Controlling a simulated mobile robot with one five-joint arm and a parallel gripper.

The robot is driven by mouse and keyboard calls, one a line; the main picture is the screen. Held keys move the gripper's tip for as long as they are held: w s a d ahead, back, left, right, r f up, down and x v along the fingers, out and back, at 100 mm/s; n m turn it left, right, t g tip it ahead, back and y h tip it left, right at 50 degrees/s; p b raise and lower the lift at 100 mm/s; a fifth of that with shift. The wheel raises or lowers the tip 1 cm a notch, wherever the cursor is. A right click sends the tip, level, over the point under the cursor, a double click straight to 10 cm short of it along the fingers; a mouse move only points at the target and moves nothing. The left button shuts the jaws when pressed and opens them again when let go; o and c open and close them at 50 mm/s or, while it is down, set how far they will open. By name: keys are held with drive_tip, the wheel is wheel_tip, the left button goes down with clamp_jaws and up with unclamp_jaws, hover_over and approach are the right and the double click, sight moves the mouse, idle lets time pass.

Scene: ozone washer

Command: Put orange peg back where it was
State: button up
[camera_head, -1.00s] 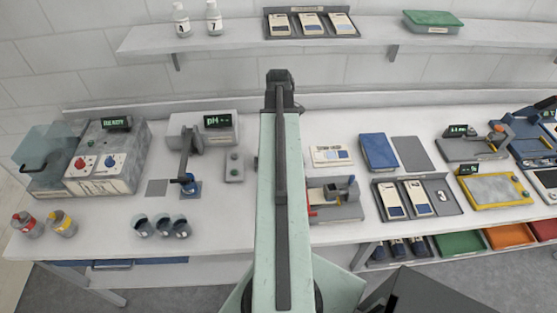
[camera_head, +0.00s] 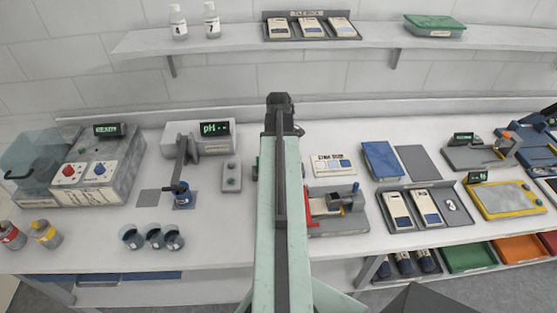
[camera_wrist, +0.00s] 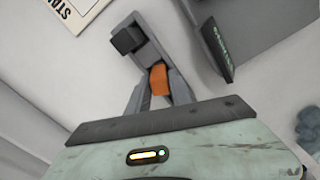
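The orange peg (camera_wrist: 159,80) shows in the wrist view between the two grey fingers of my gripper (camera_wrist: 160,92). Both fingers appear to touch its sides. A grey strip with a black block (camera_wrist: 126,39) runs up and left just beyond the peg. I cannot tell whether the peg touches this strip. In the head view my arm reaches straight forward over the middle of the bench, and its dark end (camera_head: 280,105) is near the back wall. The peg and fingertips are hidden there.
A shelf (camera_head: 230,43) runs along the wall above.

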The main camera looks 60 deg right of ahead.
drive_tip(key=shift+o, duration=0.5)
wheel_tip(320, 180, up, 12)
drive_tip(key=p, duration=1.2)
drive_tip(key=shift+r, duration=0.2)
drive_tip(key=w+a+m, duration=0.1)
drive_tip(key=w+a, duration=0.8)
drive_tip(key=a, duration=0.4)
drive_tip(key=w+a, duration=1)
drive_tip(key=a, duration=0.2)
drive_tip(key=w+a+m, duration=0.1)
drive_tip(key=w+a, duration=0.1)
drive_tip(key=a, duration=2.3)
drive_tip(key=shift+w+a+m, duration=0.3)
drive_tip(key=shift+a, duration=0.05)
